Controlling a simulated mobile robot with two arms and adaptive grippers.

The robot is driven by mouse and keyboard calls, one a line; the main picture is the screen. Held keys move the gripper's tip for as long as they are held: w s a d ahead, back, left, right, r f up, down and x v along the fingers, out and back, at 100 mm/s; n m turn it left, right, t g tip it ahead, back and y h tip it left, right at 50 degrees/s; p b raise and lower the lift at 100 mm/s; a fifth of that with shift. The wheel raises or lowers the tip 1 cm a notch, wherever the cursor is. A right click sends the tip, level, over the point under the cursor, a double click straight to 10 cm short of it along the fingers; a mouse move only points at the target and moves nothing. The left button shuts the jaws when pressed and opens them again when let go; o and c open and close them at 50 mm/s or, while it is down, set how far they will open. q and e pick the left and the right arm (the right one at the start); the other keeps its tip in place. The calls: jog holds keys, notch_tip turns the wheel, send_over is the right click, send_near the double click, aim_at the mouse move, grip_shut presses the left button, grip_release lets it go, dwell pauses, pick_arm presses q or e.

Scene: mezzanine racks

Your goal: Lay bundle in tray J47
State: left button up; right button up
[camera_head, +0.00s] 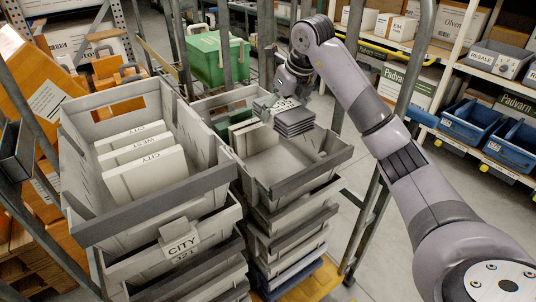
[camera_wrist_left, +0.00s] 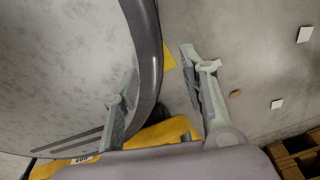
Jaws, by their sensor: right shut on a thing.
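My right gripper (camera_head: 268,104) comes in from above and is shut on a dark grey, layered bundle (camera_head: 295,119). It holds the bundle over the top grey tray (camera_head: 312,176) of the right-hand stack. A gap between the bundle and the tray floor is hard to judge. No J47 label is readable on this tray.
Green and beige bundles (camera_head: 240,131) stand at the right tray's left end. Metal cage posts (camera_head: 407,70) surround the stacks. A green crate (camera_head: 218,58) stands behind.

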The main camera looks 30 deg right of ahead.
notch_tip(320, 180, down, 8)
send_over(277, 168)
jog(key=s, duration=0.2)
jog(key=f, duration=0.5)
jog(key=shift+w+f, duration=0.2)
jog(key=shift+f, duration=0.2)
notch_tip(277, 168, down, 3)
jog(key=shift+f, duration=0.55)
pick_arm(q)
jog(key=shift+s, duration=0.95)
pick_arm(e)
jog(key=o, duration=0.7)
jog(key=shift+f, duration=0.1)
jog(key=o, duration=0.5)
pick_arm(q)
jog(key=shift+w, duration=0.1)
